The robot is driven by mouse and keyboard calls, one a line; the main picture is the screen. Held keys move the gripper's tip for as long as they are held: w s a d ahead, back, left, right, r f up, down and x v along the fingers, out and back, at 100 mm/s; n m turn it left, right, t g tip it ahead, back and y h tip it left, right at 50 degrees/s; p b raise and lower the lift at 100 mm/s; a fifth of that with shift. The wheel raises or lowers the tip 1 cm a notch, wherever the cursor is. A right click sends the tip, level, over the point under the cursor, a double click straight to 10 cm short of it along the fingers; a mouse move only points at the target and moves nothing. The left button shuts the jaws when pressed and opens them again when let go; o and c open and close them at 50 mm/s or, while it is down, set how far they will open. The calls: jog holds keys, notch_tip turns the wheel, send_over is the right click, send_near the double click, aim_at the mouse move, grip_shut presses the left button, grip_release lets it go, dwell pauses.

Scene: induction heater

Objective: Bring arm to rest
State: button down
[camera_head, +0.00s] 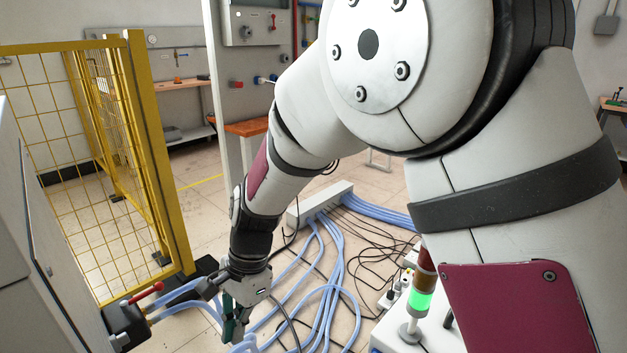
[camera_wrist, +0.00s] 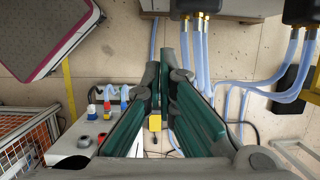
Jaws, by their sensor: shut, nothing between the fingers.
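My gripper (camera_head: 232,318) hangs at the end of my bent arm in the head view, low and left of centre, pointing down above the floor and the blue hoses. In the wrist view my gripper (camera_wrist: 160,72) shows two green fingers with their tips close together. It is shut and holds nothing. My white and maroon arm fills much of the head view's right side and hides what is behind it.
A yellow mesh fence (camera_head: 160,160) stands at the left. Blue hoses (camera_head: 325,270) and black cables spread over the floor from a white box (camera_head: 318,203). A lit green signal lamp (camera_head: 420,300) stands at lower centre. A red-handled valve (camera_head: 145,293) is left of my gripper.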

jog(key=s+d+r+n+t, duration=0.1)
jog(key=s+d+r+n, duration=0.1)
jog(key=d+r, duration=0.65)
jog(key=s+d+r+n+t, duration=0.1)
jog(key=s+d+r+n, duration=0.15)
jog(key=d+r, duration=0.6)
jog(key=s+d+n+t+h, duration=0.1)
jog(key=s+d+n+h, duration=0.2)
jog(key=s+d, duration=1.5)
notch_tip(320, 180, up, 20)
jog(key=t+p, duration=0.3)
jog(key=p, duration=1.5)
jog(key=shift+t+y, duration=0.3)
jog(key=shift+w+a, duration=0.1)
jog(key=shift+w, duration=0.05)
